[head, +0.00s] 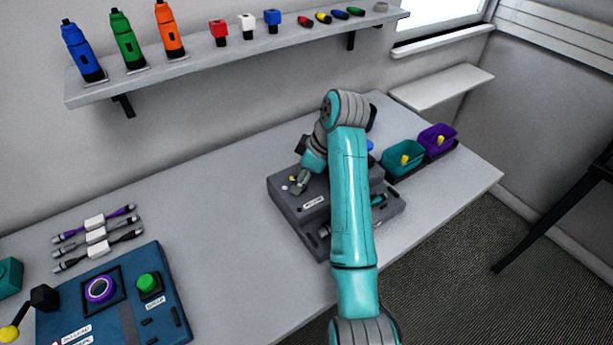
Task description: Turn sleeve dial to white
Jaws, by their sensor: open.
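A dark grey stepped station (283,207) stands on the table, with a small white label on its front that I cannot read clearly. A small white dot (284,187) and a yellow dot (293,178) show on its top left, and these look like colour marks of the sleeve dial. The dial itself is hidden or too small to make out. My arm covers the middle of the station.
A teal bin (403,160) and a purple bin (437,141) stand at right. A blue control panel (110,307) with a green button (149,284) is at lower left, near several cables (96,236). A shelf (240,48) holds bottles and coloured parts. The table between is clear.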

